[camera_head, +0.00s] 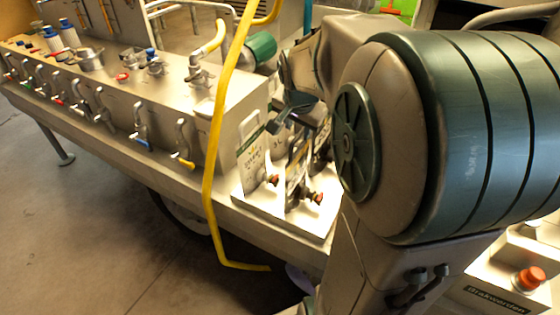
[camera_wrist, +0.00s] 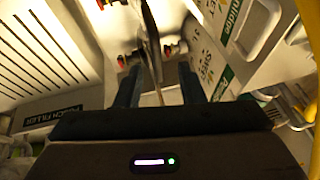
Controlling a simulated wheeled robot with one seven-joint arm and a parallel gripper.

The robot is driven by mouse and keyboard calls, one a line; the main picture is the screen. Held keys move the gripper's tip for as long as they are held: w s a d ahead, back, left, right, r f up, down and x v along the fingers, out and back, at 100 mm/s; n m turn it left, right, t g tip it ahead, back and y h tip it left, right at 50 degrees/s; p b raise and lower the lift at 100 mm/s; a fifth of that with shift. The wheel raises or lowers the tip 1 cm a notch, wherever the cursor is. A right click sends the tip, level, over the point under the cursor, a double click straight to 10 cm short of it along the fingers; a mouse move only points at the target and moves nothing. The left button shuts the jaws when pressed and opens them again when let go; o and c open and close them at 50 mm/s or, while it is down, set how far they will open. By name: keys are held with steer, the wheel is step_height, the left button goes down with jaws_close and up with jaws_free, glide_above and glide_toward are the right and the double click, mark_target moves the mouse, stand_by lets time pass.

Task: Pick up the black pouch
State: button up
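My gripper (camera_wrist: 160,82) shows in the wrist view with its two dark fingers apart. A thin dark upright sheet (camera_wrist: 151,35), seen edge-on, runs into the gap between them; it looks like the black pouch, but its face is hidden from this view. Clear space shows on both sides of it, so I see no grip on it. In the head view my gripper (camera_head: 294,108) is a dark shape above the bright platform beside the white box.
A white labelled box (camera_head: 252,150) stands close to my gripper. Red knobs (camera_head: 317,198) stick out from fittings on the platform. A yellow hose (camera_head: 217,130) hangs in front of the long metal bench (camera_head: 60,98) with several valves. A panel marked "Pouch Filler" (camera_wrist: 52,112) is at the left.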

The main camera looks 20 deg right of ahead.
mark_target(300, 134)
steer(key=shift+d+x, duration=0.2)
steer(key=shift+x, duration=2.45)
steer(key=shift+s, duration=0.1)
jaws_close()
